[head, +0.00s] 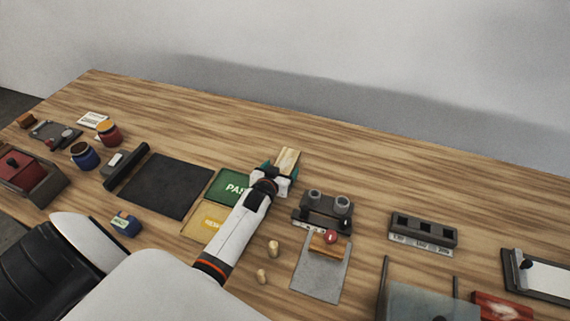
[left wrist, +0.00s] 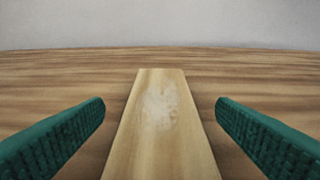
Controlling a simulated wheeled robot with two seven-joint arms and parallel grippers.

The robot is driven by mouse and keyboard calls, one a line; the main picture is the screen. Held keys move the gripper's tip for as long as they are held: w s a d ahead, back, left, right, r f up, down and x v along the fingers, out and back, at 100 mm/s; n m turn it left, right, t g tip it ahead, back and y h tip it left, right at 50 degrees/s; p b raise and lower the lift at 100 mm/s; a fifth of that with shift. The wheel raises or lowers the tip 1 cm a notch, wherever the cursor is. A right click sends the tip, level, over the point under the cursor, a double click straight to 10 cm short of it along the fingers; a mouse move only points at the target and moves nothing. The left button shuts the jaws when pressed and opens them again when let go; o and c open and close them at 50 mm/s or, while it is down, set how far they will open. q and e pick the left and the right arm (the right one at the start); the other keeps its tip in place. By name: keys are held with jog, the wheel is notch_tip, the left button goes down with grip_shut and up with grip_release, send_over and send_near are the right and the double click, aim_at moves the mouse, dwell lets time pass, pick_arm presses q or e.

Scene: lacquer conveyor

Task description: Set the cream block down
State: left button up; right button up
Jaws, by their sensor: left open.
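The cream block (head: 288,160) is a long pale wooden bar with a whitish cloudy patch on its top. It also fills the middle of the left wrist view (left wrist: 160,120). My left gripper (head: 280,172) is open, its green fingers on either side of the block with gaps visible on both sides in the wrist view. The block's near end is hidden by the gripper in the head view. A green mat marked "PAS…" (head: 228,186) lies left of the gripper, partly hidden by my arm. A yellow mat (head: 208,221) lies in front of it. My right gripper is not in view.
A black mat (head: 165,187) lies to the left. A dark stand with two grey cylinders (head: 322,207) is close on the right. A grey plate (head: 321,279) and two small tan pieces (head: 262,276) are nearer. The table behind the block is clear.

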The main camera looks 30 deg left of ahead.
aim_at(284, 165)
pick_arm(q)
jog(key=shift+x, duration=1.5)
jog(key=c, duration=1.2)
